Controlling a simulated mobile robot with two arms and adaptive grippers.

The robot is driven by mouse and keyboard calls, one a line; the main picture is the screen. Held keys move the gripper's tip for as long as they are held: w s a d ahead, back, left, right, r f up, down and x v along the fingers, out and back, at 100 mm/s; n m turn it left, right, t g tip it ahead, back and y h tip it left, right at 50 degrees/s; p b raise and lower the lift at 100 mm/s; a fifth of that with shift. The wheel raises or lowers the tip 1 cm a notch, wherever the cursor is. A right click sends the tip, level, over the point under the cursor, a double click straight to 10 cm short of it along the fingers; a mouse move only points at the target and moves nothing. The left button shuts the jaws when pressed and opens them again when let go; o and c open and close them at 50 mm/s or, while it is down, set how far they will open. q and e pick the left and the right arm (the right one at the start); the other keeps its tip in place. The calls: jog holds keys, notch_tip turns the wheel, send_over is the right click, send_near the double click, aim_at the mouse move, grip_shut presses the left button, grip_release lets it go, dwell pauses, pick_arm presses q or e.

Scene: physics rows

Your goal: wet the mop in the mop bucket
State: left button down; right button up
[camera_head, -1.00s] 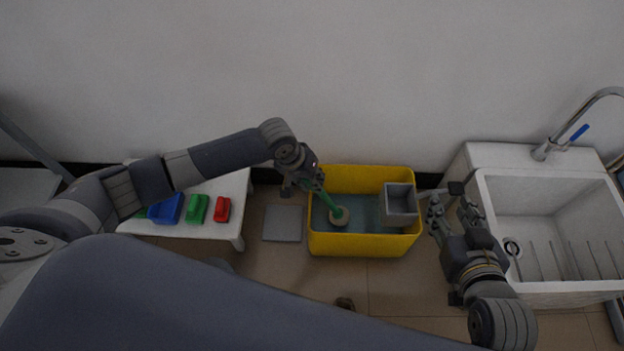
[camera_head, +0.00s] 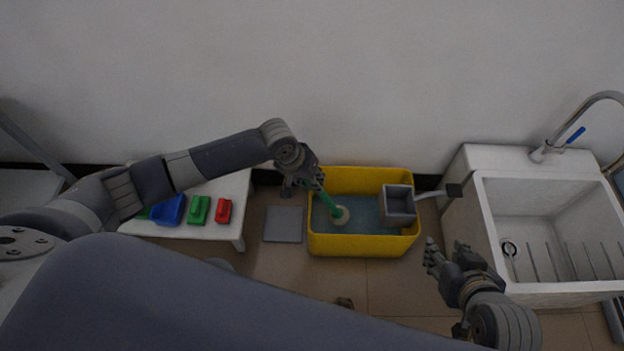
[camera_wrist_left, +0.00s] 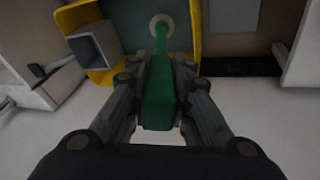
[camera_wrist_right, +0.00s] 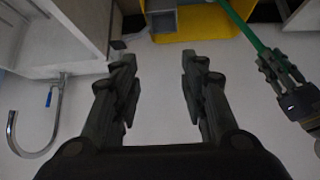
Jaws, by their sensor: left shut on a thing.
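The mop has a green handle (camera_head: 327,201) and a round pale head (camera_head: 340,215). My left gripper (camera_head: 309,181) is shut on the handle, which also fills the middle of the left wrist view (camera_wrist_left: 160,90). The mop leans, with its head inside the yellow mop bucket (camera_head: 362,246), at the left part of the blue-grey water (camera_head: 364,207); how deep the head sits I cannot tell. A grey wringer box (camera_head: 398,205) with a side lever (camera_head: 437,193) sits at the bucket's right end. My right gripper (camera_head: 449,252) is open and empty, right of the bucket and below the lever.
A white sink (camera_head: 490,240) with a tap (camera_head: 545,150) stands at the right. A low white table (camera_head: 180,230) at the left bears a blue tub (camera_head: 168,209), a green brush (camera_head: 198,209) and a red one (camera_head: 224,210). A grey floor plate (camera_head: 284,224) lies left of the bucket.

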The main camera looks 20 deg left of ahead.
pick_arm(q)
jog(key=shift+r+p, duration=1.05)
jog(key=shift+p, duration=0.15)
pick_arm(e)
jog(key=s+d+f+g, duration=0.1)
jog(key=s+g, duration=0.1)
jog(key=s, duration=0.2)
jog(key=s+d+f+g+h, duration=0.1)
jog(key=s+d+g, duration=0.1)
jog(key=s, duration=0.3)
jog(key=shift+f+g, duration=0.25)
jog(key=shift+g, duration=0.15)
jog(key=shift+s, duration=0.1)
